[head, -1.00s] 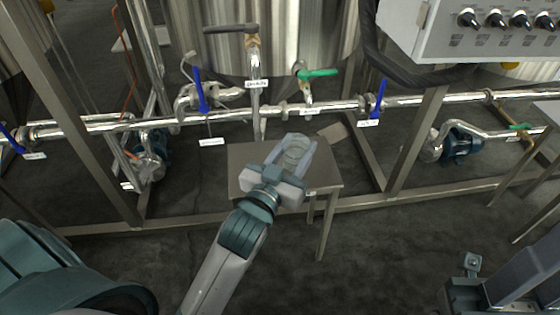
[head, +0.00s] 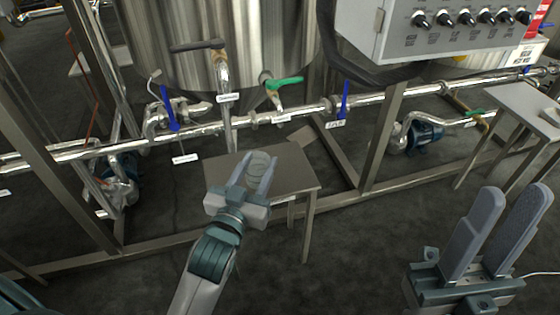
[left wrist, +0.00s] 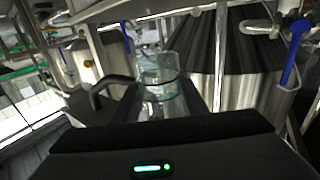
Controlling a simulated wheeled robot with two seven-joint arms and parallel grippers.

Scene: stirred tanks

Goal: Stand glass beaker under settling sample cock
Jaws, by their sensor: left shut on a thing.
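My left gripper (head: 254,182) is shut on the clear glass beaker (head: 259,163), which is upright between its fingers. The beaker also shows in the left wrist view (left wrist: 158,76). In the head view it overlaps the top of a small metal table (head: 298,172); I cannot tell whether it touches it. A green-handled cock (head: 284,84) on the tank points down behind and slightly right of the beaker. Its label is too small to read. My right gripper (head: 513,205) is open and empty at the lower right.
A horizontal steel pipe (head: 310,109) with blue-handled valves runs behind the table. A tall pipe (head: 226,125) with a dark handle stands left of the cock. A grey control box (head: 455,32) hangs at upper right. A second table (head: 510,97) stands at right.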

